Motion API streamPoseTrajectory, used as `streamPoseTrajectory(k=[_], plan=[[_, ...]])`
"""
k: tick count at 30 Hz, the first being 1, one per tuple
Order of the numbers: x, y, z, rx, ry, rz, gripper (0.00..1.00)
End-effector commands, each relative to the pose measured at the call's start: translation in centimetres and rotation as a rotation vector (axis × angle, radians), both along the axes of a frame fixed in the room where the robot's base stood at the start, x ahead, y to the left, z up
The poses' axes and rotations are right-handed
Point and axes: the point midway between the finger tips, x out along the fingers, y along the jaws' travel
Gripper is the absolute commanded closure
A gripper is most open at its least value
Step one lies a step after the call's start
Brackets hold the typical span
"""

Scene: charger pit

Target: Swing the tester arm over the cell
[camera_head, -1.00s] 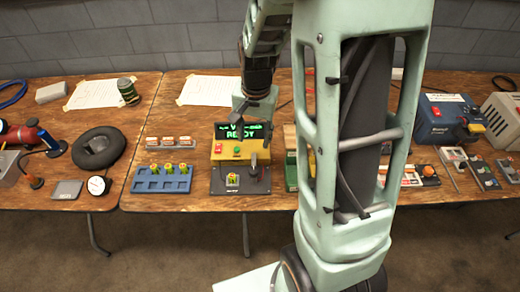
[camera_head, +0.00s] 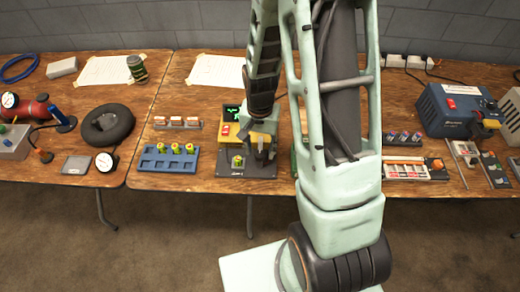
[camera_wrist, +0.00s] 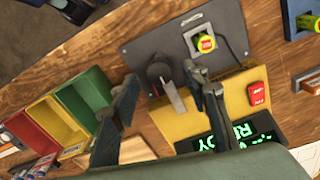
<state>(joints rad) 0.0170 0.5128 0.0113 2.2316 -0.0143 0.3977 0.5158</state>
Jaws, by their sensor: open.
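The tester has a yellow housing (camera_wrist: 190,118), a dark base plate (camera_wrist: 150,48) and a green-lit display that reads READY (camera_wrist: 228,138). It also shows in the head view, partly behind my gripper (camera_head: 262,150). A yellow-green cell (camera_wrist: 204,43) sits in a pale square holder on the plate; it shows in the head view too (camera_head: 237,161). The tester arm is a grey lever (camera_wrist: 175,96) on a black pivot, beside the cell rather than over it. My gripper (camera_wrist: 160,80) is open, with one finger on each side of the lever. Contact cannot be told.
A blue rack (camera_head: 147,167) with several cells stands left of the tester. Red, yellow and green bins (camera_wrist: 88,100) stand close to one finger. A blue box (camera_head: 445,110) is farther right. My arm hides part of the table.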

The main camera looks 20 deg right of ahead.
Motion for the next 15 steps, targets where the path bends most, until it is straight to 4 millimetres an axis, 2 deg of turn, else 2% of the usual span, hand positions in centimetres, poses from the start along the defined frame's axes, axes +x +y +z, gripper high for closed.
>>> streamPoseTrajectory(k=[4,13,15], plan=[[-0.02,0.00,-0.86,0.000,0.001,0.000,0.58],[0.02,-0.01,-0.99,0.000,-0.001,0.000,0.58],[0.02,-0.01,-0.98,0.000,-0.001,0.000,0.65]])
